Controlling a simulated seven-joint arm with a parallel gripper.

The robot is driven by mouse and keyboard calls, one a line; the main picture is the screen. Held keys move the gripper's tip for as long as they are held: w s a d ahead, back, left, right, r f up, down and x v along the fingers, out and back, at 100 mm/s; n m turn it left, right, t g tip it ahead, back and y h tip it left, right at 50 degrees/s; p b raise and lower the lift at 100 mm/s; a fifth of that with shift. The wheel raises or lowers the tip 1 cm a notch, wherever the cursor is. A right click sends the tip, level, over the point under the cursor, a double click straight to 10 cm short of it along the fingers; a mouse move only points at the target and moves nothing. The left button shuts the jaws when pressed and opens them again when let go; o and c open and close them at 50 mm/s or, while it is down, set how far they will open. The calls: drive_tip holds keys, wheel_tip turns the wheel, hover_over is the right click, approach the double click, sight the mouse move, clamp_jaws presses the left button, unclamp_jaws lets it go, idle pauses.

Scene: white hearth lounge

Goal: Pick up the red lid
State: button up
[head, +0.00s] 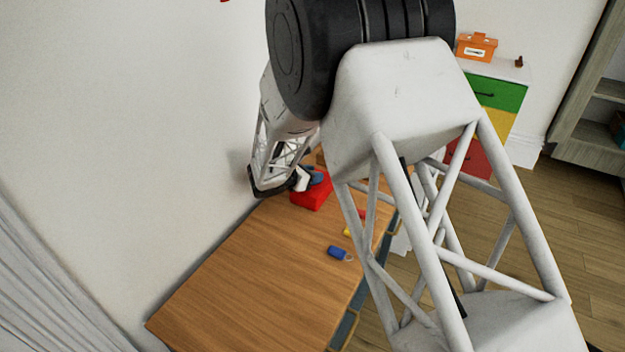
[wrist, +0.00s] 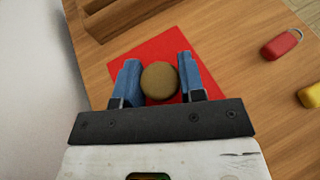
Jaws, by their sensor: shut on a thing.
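The red lid (wrist: 150,52) is a flat red square with a round tan knob (wrist: 160,82) on it, seen in the wrist view. My gripper (wrist: 157,64) has its blue fingers on either side of the knob and is shut on it. In the head view a red block shape (head: 312,197) shows at the far end of the wooden table, with my gripper (head: 314,178) just above and against it. I cannot tell whether the lid rests on something or is raised. The arm hides part of this area in the head view.
The wooden table (head: 255,265) stands beside a white wall. Key fobs lie along its right side: blue (head: 337,253), yellow (wrist: 311,95) and red (wrist: 280,45). A wooden tray-like piece (wrist: 130,18) is beyond the lid. The near tabletop is clear.

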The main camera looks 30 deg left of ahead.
drive_tip(key=shift+r, duration=0.15)
drive_tip(key=shift+r, duration=0.55)
drive_tip(key=shift+s+d+r, duration=0.15)
drive_tip(key=shift+r, duration=0.45)
drive_tip(key=shift+s+d+r, duration=0.1)
drive_tip(key=shift+s+r, duration=0.05)
drive_tip(key=shift+r, duration=0.4)
drive_tip(key=s+d+r, duration=0.1)
drive_tip(key=s+d, duration=0.9)
drive_tip(key=s, duration=0.1)
drive_tip(key=shift+s+r, duration=0.15)
drive_tip(key=shift+s, duration=0.1)
